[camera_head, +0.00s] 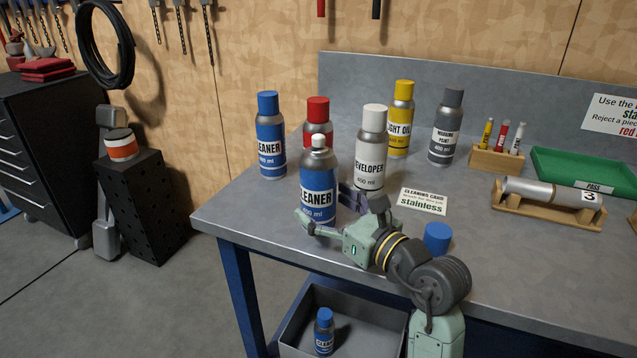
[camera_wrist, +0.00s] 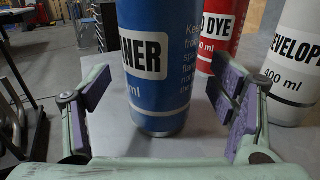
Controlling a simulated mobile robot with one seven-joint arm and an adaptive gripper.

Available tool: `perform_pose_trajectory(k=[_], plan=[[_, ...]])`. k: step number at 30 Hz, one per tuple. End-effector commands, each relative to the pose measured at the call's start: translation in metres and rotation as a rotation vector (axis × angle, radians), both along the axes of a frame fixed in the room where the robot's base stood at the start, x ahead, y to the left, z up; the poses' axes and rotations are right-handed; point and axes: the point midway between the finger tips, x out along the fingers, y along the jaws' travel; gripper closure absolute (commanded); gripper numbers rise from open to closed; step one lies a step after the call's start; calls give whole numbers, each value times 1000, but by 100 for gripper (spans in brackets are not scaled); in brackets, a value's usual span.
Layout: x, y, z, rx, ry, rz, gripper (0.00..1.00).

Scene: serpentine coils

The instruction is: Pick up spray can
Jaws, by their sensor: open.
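The spray can nearest my gripper is a blue and silver cleaner can (camera_head: 319,190) with its white nozzle bare, upright near the front left of the bench. It also shows in the wrist view (camera_wrist: 155,65), large and between the two fingers. My gripper (camera_head: 328,207) is open around its lower part, with a finger on each side. In the wrist view my gripper (camera_wrist: 160,105) shows gaps between the purple pads and the can. A loose blue cap (camera_head: 438,238) lies on the bench to the right of my gripper.
Close behind stand a red-capped dye can (camera_head: 318,112), a white developer can (camera_head: 370,150), a second, capped cleaner can (camera_head: 271,138), a yellow oil can (camera_head: 400,118) and a marking paint can (camera_head: 445,125). A card (camera_head: 424,201) lies right. A grey bin (camera_head: 375,318) below holds a small blue-capped can.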

Motion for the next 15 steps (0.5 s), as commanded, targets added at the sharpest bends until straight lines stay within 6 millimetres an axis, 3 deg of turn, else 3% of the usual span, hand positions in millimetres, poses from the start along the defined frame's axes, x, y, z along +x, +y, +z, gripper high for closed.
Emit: perform_pose_trajectory(k=[6, 12, 15], plan=[[17, 15, 2, 1, 1, 1, 22], [18, 15, 0, 1, -1, 0, 22], [18, 15, 0, 1, -1, 0, 28]])
